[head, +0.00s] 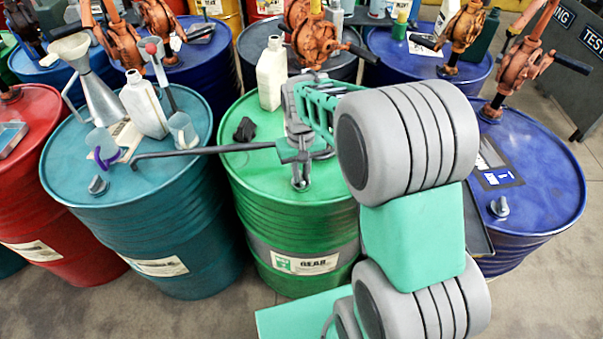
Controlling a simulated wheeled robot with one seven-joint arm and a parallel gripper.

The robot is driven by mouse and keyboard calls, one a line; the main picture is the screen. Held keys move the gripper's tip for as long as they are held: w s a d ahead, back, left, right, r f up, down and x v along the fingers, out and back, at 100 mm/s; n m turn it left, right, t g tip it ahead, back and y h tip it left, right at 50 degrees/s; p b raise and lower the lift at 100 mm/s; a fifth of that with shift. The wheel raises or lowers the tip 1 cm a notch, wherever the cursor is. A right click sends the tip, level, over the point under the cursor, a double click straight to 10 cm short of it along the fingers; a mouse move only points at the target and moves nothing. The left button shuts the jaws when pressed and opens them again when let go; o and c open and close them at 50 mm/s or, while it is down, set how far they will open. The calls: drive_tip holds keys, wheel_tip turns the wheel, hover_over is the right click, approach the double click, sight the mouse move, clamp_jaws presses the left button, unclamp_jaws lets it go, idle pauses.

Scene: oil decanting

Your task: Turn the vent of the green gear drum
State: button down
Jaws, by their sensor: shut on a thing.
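The green gear drum (301,262) stands upright in the middle of the head view, its label facing front. My gripper (302,155) is low over the front part of its lid. It is shut on a long grey bar tool (215,150), which reaches left over the teal drum and ends in a short bend. A small grey piece (300,183) shows just below the fingers at the lid. I cannot tell whether it is the vent, the tool's head or a fingertip. My wrist hides the right side of the lid.
A white bottle (271,75) and a dark lump (244,130) are on the green lid. The teal drum (150,250) carries a funnel (95,90), a bottle (143,104) and cups. A blue drum (540,185) stands right; pumps crowd the back. Floor shows in front.

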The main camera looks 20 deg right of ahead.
sight(301, 176)
drive_tip(key=shift+m, duration=2.3)
drive_tip(key=c, duration=1.4)
unclamp_jaws()
wheel_tip(301, 176, up, 8)
drive_tip(key=shift+f+b, duration=0.1)
drive_tip(key=shift+b, duration=0.6)
